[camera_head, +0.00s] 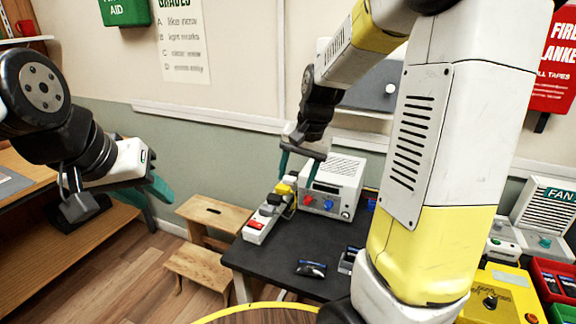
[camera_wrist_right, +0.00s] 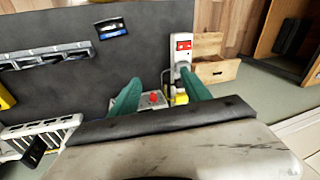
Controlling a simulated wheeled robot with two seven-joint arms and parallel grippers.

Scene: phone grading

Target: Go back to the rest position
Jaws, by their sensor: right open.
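My right gripper (camera_head: 300,165) is open, its two teal fingers spread apart and pointing down. It hangs over the back left of the dark table, near a power strip (camera_head: 262,222) and a grey box with red and blue knobs (camera_head: 333,187). In the right wrist view, nothing shows held between the fingers (camera_wrist_right: 158,95). My left gripper (camera_head: 155,185) is at the left, off the dark table, near a wooden bench; whether its teal fingers are apart is unclear.
The dark table (camera_head: 285,250) has bare room around the phone. My right arm hides much of the table's right side. Red bins (camera_head: 550,280) and a fans box (camera_head: 548,213) are at the right.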

